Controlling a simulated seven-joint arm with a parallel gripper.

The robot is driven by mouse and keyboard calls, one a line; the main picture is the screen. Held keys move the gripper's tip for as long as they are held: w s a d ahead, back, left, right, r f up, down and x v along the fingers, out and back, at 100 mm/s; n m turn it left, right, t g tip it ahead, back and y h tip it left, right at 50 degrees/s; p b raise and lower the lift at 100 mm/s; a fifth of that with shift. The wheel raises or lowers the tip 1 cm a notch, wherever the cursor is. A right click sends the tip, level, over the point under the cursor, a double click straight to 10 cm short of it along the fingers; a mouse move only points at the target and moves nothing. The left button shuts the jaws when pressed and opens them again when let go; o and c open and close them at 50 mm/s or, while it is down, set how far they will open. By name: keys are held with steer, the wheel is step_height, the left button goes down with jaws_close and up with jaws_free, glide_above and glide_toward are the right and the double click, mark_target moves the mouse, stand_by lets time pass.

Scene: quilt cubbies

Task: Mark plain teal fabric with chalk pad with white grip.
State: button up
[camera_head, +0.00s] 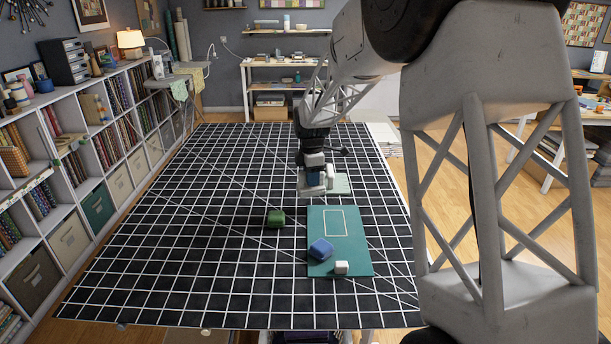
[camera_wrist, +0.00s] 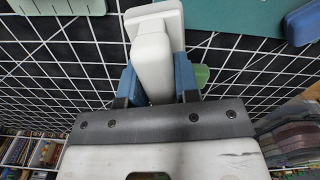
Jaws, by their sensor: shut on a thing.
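My gripper (camera_head: 314,186) is shut on a white block-shaped piece, above the cutting table. In the wrist view my gripper (camera_wrist: 158,82) has its blue fingertips on both sides of the white grip of the chalk pad (camera_wrist: 153,62), whose wider white end (camera_wrist: 155,18) points away from the wrist. The teal fabric (camera_head: 352,256) lies flat on the table, nearer than the gripper, with a pale rectangle outline on its far half. It also shows in the wrist view (camera_wrist: 235,14). The held pad is apart from this fabric.
A blue block (camera_head: 321,249) and a small white block (camera_head: 341,267) rest on the fabric's near part. A green block (camera_head: 276,218) stands left of it. The black gridded table (camera_head: 190,230) is clear at left.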

mark_target(320, 191)
steer(key=d+n, duration=0.1)
steer(key=s+n, duration=0.1)
steer(key=n, duration=0.1)
steer(key=s+d+n, duration=0.1)
steer(key=n, duration=0.1)
steer(key=shift+d+r, duration=0.3)
steer(key=s+d+n, duration=0.4)
steer(key=n, duration=0.6)
steer(key=shift+s+d+r, duration=0.3)
steer(key=shift+r, duration=0.05)
steer(key=shift+f, duration=2.75)
